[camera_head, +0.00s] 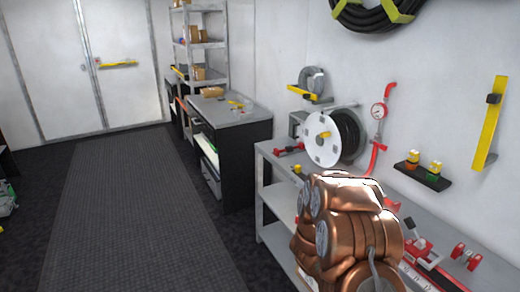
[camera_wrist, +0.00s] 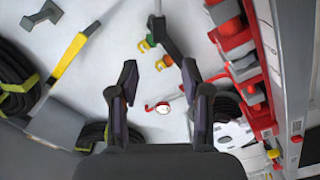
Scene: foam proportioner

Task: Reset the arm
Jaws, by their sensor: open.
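My arm, copper-coloured, is folded above the grey workbench (camera_head: 470,238) at the lower right of the head view, and it hides part of the bench top. My gripper (camera_wrist: 159,67) shows in the wrist view with its two dark fingers spread apart. Nothing is between the fingers. I cannot make out the fingers in the head view.
Red parts (camera_head: 466,256) lie on the bench. A dark floor mat (camera_head: 140,220) at left is clear.

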